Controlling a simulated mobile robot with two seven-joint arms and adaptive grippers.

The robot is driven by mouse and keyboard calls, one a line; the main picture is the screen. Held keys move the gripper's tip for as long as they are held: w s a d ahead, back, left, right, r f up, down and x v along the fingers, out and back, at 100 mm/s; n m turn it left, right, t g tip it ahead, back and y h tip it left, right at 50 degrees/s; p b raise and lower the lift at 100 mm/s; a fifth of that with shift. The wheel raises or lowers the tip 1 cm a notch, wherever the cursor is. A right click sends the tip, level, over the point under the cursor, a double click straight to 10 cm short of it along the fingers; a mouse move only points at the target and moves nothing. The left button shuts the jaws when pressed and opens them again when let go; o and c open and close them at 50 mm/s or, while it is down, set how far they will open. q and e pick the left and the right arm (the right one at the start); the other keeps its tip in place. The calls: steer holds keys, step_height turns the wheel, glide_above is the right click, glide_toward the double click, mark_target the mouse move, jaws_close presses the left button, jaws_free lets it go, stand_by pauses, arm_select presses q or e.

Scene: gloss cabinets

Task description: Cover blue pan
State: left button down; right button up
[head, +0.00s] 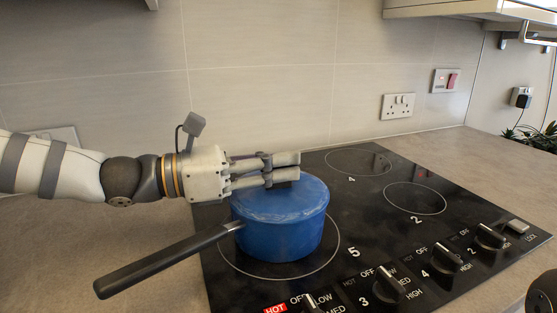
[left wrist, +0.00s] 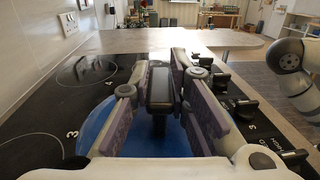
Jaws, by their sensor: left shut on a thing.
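The blue pan (head: 278,238) stands on the front left ring of the black hob, its long dark handle pointing to the lower left. A blue lid (head: 285,205) lies over its top and looks level, with its edge at the pan's rim. I cannot tell whether it is fully seated. My left gripper (head: 297,166) is just above the lid, reaching in from the left. In the left wrist view its fingers are shut on the lid's dark handle (left wrist: 160,88), with the blue lid (left wrist: 153,138) below. My right gripper is not in view.
The hob (head: 365,220) has free rings behind and to the right of the pan. Several black knobs (head: 388,288) stand along its front edge. The tiled wall with sockets (head: 398,106) is close behind. A wall cabinet (head: 470,10) overhangs at the upper right.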

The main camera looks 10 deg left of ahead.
arm_select(q)
steer(key=c, duration=1.4)
jaws_free()
steer(key=shift+c, duration=0.2)
steer(key=v, duration=0.7)
steer(key=shift+a, duration=0.1)
steer(key=shift+s+a, duration=0.1)
steer(key=shift+s, duration=0.05)
